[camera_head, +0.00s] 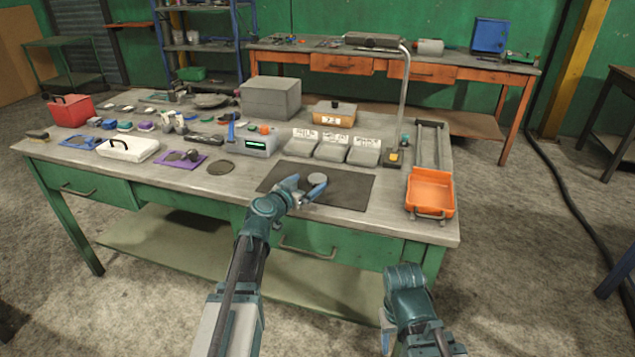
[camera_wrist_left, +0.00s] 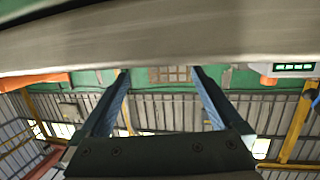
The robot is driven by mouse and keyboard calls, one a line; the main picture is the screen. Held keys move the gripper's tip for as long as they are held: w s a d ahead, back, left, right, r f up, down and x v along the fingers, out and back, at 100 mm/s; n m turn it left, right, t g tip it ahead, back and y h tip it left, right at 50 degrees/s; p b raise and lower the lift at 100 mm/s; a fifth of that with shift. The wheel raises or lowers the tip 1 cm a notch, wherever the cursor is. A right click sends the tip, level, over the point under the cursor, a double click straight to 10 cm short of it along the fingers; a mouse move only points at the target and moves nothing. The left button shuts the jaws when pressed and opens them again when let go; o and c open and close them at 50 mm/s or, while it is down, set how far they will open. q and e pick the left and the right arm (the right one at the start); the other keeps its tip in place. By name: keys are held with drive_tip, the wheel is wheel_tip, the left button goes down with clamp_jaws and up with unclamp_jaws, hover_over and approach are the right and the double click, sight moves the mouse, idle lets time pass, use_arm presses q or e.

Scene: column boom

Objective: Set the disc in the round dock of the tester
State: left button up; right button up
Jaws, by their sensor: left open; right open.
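A light grey disc (camera_head: 317,179) lies on the dark mat (camera_head: 345,190) near the table's front. My left gripper (camera_head: 307,186) is open at the disc, its blue fingers apart on either side; I cannot tell whether they touch it. The open fingers also show in the left wrist view (camera_wrist_left: 160,80), where the disc cannot be made out. The tester (camera_head: 251,144), a grey box with a green display, stands behind and left of the mat; its display shows in the left wrist view (camera_wrist_left: 292,67). Its round dock is too small to make out. My right gripper (camera_head: 387,342) is open and empty, low before the table.
Several grey labelled bins (camera_head: 332,151) stand behind the mat. An orange tray (camera_head: 430,190) is at the right end, beside a lamp post (camera_head: 402,95). A dark round pad (camera_head: 220,167) lies left of the mat. A white case (camera_head: 128,149) is farther left.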

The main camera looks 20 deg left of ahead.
sight(316, 179)
use_arm(q)
drive_tip(key=x, duration=0.3)
drive_tip(key=b+x, duration=0.1)
drive_tip(key=shift+w+d+f, duration=0.25)
drive_tip(key=shift+f, duration=0.05)
drive_tip(key=shift+s, duration=0.1)
clamp_jaws()
use_arm(e)
drive_tip(key=shift+f, duration=0.65)
use_arm(q)
drive_tip(key=shift+r, duration=0.1)
